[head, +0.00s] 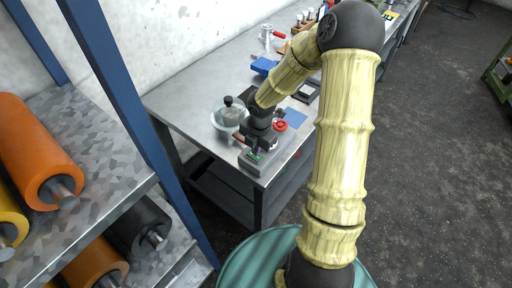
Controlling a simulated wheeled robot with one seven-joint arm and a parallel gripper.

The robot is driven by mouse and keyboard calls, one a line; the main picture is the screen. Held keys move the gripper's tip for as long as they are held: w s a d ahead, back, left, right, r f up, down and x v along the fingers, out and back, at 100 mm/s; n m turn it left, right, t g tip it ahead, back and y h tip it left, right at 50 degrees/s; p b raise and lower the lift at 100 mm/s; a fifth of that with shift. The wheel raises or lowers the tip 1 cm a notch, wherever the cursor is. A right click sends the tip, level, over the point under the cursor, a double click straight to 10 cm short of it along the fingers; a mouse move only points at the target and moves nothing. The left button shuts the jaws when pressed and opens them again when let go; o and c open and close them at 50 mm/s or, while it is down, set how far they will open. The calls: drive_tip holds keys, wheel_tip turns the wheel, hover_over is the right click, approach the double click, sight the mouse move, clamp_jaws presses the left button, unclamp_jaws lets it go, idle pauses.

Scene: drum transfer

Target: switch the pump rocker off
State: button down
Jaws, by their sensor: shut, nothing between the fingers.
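A grey box (247,164) sits at the near corner of the workbench (184,97). A small green part (256,157), which looks like the rocker, shows on its top. My gripper (257,150) points down right over the box, close to the green part. Its fingers are shut and hold nothing. The dark wrist and the fingers hide part of the box's top. I cannot tell whether the fingertips touch the rocker or which way it is tilted.
A red round knob (281,126) and a blue mat (296,117) are close on the right. A shelf rack (100,200) with orange rolls (40,150) stands at the left.

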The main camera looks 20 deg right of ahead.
wheel_tip(320, 180, up, 3)
drive_tip(key=p, duration=0.2)
drive_tip(key=shift+d+p, duration=0.1)
drive_tip(key=shift+p, duration=0.3)
wheel_tip(320, 180, up, 10)
drive_tip(key=s, duration=0.1)
drive_tip(key=shift+s+d+f+p, duration=0.25)
drive_tip(key=shift+s+d+p, duration=0.05)
drive_tip(key=shift+d+p, duration=0.1)
